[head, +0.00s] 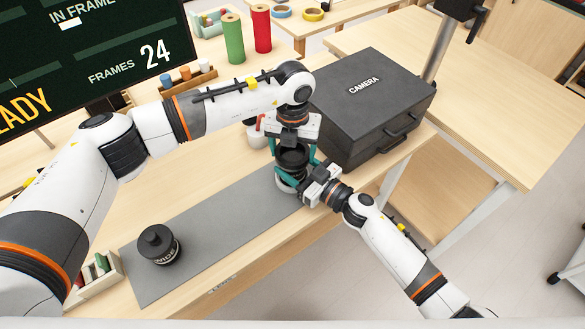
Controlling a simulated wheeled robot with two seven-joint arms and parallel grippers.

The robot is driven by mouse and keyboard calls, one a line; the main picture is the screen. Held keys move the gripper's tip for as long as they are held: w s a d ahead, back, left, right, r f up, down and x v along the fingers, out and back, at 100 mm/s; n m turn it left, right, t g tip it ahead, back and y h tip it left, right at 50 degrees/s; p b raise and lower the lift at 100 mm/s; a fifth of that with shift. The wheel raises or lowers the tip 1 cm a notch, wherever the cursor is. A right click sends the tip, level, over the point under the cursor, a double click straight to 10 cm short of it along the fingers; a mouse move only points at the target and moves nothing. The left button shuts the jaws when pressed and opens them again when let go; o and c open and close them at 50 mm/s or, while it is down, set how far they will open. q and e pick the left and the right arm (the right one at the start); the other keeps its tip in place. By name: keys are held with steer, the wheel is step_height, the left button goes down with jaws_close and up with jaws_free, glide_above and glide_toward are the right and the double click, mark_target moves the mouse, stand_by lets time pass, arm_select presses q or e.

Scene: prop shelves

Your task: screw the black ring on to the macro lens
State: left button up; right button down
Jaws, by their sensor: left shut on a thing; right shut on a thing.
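The black ring (292,153) is between the teal fingers of my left gripper (293,158), which comes down from above and is shut on it. A dark lens body, which I take as the macro lens (290,174), is directly below the ring, over the far end of the grey mat. My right gripper (296,183) reaches in from the lower right and is shut on this lens. The fingers and the ring hide much of the lens. I cannot tell whether ring and lens touch or how the threads meet.
A black case marked CAMERA (372,105) stands close behind and right of the grippers. A black lens marked WIDE (160,246) stands on the grey mat (215,228). Green (234,40) and red (262,30) rolls stand at the back. The mat's middle is clear.

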arm_select(q)
steer(key=m, duration=2.5)
steer(key=shift+m, duration=0.4)
steer(key=o, duration=1.1)
steer(key=shift+r, duration=0.1)
step_height(320, 180, up, 4)
steer(key=shift+r, duration=0.1)
